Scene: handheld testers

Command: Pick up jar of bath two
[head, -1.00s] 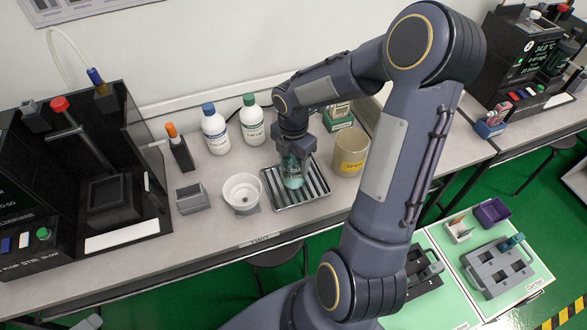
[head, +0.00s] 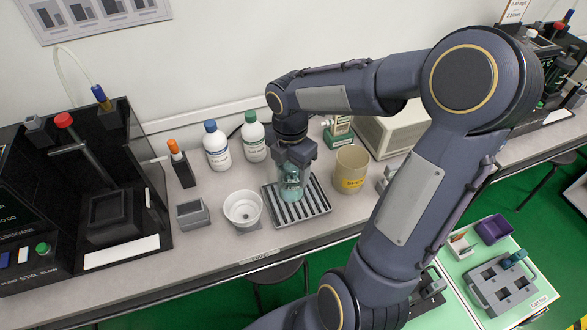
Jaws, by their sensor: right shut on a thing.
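A clear jar with teal contents (head: 291,189) is over the ribbed grey rack (head: 318,207) on the bench. My right gripper (head: 292,170) points down from above and is shut on the jar's upper part. The gripper hides the jar's top. I cannot tell whether the jar's base touches the rack or hangs just above it. My left gripper is not in view.
A white bowl (head: 243,207) stands left of the rack and a beige beaker (head: 351,170) stands right of it. Two white bottles, blue-capped (head: 217,150) and green-capped (head: 254,142), stand behind. A dark machine (head: 95,190) fills the left.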

